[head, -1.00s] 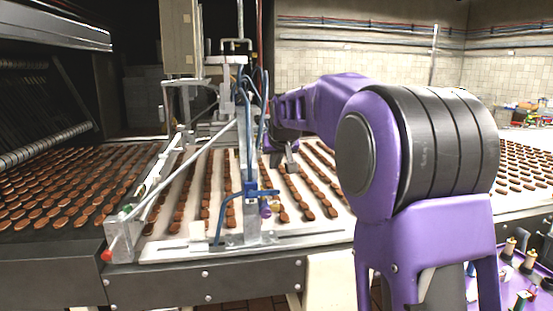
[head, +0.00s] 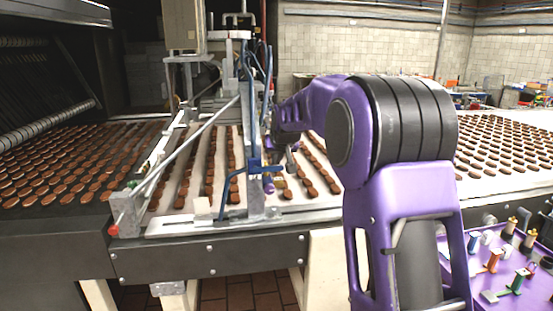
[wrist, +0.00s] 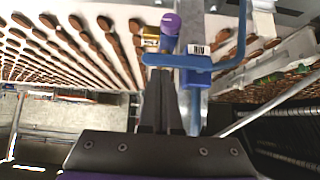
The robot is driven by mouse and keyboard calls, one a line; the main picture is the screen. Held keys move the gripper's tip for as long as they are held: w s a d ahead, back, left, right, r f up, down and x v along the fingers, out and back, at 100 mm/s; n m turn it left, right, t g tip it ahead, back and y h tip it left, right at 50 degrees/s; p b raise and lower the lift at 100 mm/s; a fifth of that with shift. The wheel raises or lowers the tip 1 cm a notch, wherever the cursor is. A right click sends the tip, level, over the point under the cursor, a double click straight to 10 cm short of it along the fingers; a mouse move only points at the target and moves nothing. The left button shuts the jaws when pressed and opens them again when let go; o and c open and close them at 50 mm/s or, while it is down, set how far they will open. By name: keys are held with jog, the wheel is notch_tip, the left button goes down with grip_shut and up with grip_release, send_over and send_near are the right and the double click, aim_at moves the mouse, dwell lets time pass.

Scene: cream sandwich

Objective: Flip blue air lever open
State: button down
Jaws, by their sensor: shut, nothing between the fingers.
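The blue air lever (wrist: 180,61) crosses the upper middle of the wrist view as a flat bar joined to a bent blue tube. An upside-down "AIR" label (wrist: 199,48) sits beside it, with a purple knob (wrist: 171,22) and a brass fitting (wrist: 151,38) just beyond. In the head view the blue lever (head: 254,168) is on the metal post above the belt. My gripper (wrist: 160,76) is shut and empty, its fingertips at the near edge of the lever's left part. I cannot tell whether they touch it. My gripper's tip is hard to make out in the head view.
Rows of brown biscuits (head: 215,170) lie on the pale conveyor around the post. A purple tray with small fittings (head: 505,285) stands at lower right.

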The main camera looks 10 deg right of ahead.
jog(key=shift+f, duration=0.1)
jog(key=shift+d+f+y, duration=0.1)
jog(key=shift+d+y, duration=0.05)
jog(key=shift+y, duration=0.15)
